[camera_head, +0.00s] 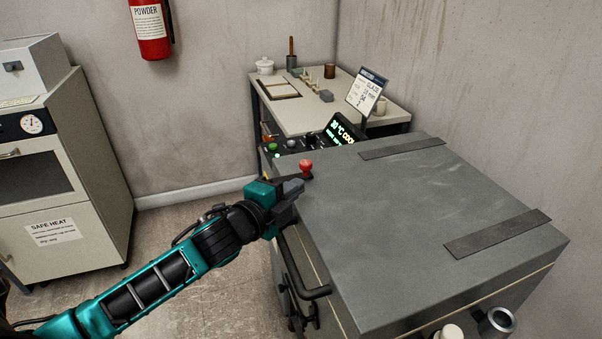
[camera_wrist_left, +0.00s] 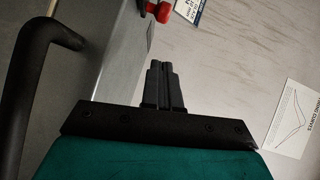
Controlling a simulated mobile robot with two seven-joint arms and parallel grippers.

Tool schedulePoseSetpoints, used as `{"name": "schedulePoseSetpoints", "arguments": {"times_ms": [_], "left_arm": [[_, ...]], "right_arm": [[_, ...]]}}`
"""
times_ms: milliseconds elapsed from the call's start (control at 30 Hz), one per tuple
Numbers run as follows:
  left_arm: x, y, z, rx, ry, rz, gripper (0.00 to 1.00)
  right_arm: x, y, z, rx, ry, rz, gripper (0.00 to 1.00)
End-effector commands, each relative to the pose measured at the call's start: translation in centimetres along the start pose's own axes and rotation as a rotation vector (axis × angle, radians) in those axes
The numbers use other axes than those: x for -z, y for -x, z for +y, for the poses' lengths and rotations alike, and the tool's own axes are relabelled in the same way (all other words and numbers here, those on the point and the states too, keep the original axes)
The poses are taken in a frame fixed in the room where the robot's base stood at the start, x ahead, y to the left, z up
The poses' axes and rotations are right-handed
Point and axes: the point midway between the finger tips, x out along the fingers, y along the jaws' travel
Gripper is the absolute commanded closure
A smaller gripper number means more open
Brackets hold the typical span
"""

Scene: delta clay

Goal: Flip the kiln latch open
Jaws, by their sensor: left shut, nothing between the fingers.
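The grey kiln (camera_head: 400,220) has a flat lid and fills the right half of the head view. In the left wrist view a red knob with a black part (camera_wrist_left: 160,10) shows at the top, beyond the fingertips. My left gripper (camera_head: 293,187) is shut and empty beside the kiln's left edge, just short of the red knob. Its closed fingers (camera_wrist_left: 164,82) point toward the knob, apart from it. My right gripper is out of view.
A black bar handle (camera_head: 312,293) sticks out from the kiln's front below my left arm. Behind the kiln are a lit display (camera_head: 341,131), a sign (camera_head: 367,93) and a work table (camera_head: 300,118). A white cabinet (camera_head: 90,180) stands left, with open floor between.

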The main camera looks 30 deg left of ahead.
Motion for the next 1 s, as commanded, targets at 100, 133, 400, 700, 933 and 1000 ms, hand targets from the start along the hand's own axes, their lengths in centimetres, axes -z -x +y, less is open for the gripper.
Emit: {"name": "schedulePoseSetpoints", "arguments": {"times_ms": [100,133,400,700,933,1000], "left_arm": [[0.0,-2.0,-0.1,0.003,0.000,0.000,1.00],[0.0,-2.5,0.0,0.002,0.001,0.000,1.00],[-1.8,-5.9,0.0,-0.001,-0.002,-0.003,1.00],[-2.8,-7.0,0.0,-0.001,0.000,0.000,1.00],[-2.8,-7.0,0.0,-0.001,0.000,0.000,1.00],[-2.8,-7.0,0.0,-0.001,0.000,0.000,1.00]], "right_arm": [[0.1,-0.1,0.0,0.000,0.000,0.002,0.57],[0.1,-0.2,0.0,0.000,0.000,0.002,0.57],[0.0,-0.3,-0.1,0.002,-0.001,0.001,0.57],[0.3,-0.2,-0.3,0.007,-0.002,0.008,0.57],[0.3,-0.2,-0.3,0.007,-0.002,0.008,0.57],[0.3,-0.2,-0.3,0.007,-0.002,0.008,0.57]]}}
